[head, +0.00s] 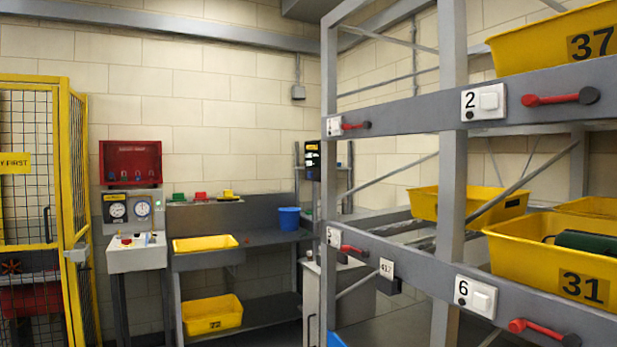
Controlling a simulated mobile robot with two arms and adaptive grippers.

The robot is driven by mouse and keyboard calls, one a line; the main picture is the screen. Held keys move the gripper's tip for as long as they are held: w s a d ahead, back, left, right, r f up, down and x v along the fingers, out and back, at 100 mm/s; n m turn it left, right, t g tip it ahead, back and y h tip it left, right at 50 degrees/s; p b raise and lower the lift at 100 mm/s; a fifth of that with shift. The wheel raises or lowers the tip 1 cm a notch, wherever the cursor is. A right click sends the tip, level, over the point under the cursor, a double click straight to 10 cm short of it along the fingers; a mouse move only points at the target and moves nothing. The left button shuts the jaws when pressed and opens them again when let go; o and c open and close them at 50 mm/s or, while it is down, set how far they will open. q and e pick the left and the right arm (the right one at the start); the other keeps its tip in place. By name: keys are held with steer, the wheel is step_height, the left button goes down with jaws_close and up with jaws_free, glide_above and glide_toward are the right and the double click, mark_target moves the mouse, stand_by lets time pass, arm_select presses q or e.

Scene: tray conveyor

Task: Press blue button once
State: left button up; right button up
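A control stand (137,258) with a sloped light-grey panel is at the left, beside the yellow cage. Small coloured controls sit on its panel: a red one (126,241) and something bluish (149,238) at the right. They are too small to tell which is a blue button. Two round gauges (117,210) are on the upright face above, under a red box (131,162). Neither of my grippers is in view.
A grey rack (452,170) with yellow bins, red levers and numbered white plates fills the right side. A grey workbench (262,238) with a blue bucket (289,218) and yellow trays stands at the back wall. A yellow mesh cage (66,200) is at far left.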

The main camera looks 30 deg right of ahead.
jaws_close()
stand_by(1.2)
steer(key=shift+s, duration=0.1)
